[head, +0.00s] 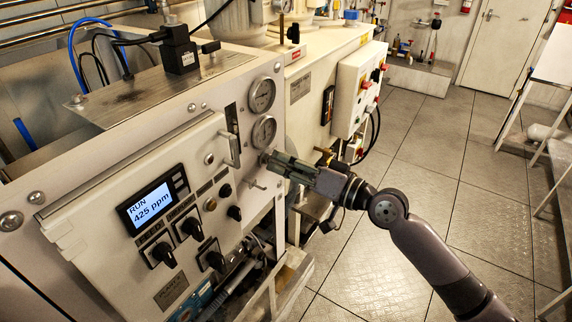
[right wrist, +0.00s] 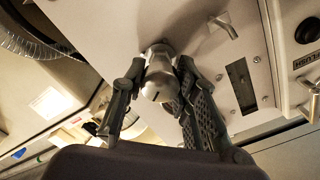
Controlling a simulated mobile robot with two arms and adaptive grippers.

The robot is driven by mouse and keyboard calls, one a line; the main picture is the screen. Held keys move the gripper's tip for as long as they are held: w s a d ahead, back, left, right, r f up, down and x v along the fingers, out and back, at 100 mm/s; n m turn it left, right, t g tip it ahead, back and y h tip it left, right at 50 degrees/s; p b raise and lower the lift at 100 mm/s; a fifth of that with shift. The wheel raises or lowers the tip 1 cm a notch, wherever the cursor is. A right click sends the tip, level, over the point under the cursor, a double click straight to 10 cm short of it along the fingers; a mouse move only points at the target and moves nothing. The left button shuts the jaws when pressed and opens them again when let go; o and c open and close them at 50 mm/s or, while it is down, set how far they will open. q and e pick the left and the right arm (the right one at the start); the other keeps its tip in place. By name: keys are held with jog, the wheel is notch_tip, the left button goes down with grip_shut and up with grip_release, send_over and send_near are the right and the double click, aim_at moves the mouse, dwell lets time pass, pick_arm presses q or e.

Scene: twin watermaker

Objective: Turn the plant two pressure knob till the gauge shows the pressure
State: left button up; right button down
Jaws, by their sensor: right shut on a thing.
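My right gripper (head: 270,158) reaches in from the right to the front panel of the near white machine. In the right wrist view its two fingers (right wrist: 158,70) are closed around a rounded, silvery metal knob (right wrist: 160,82) with a dark mark on its face. In the head view the fingers mostly hide the knob. Just above it is a round pressure gauge (head: 264,131) with a pale dial; a second gauge (head: 262,95) sits higher. Their needle readings are too small to tell. My left gripper is not in view.
A display (head: 152,207) reads RUN 425 ppm, with several black selector switches (head: 192,228) around it. A small lever handle (head: 257,184) sticks out below the gripper. A second machine with a white control box (head: 350,92) stands behind.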

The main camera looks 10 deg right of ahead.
jog(key=c, duration=1.2)
grip_release()
jog(key=shift+s+d, duration=0.2)
jog(key=v, duration=1.1)
jog(key=shift+s+d, duration=0.15)
jog(key=shift+s, duration=0.05)
jog(key=shift+w, duration=0.1)
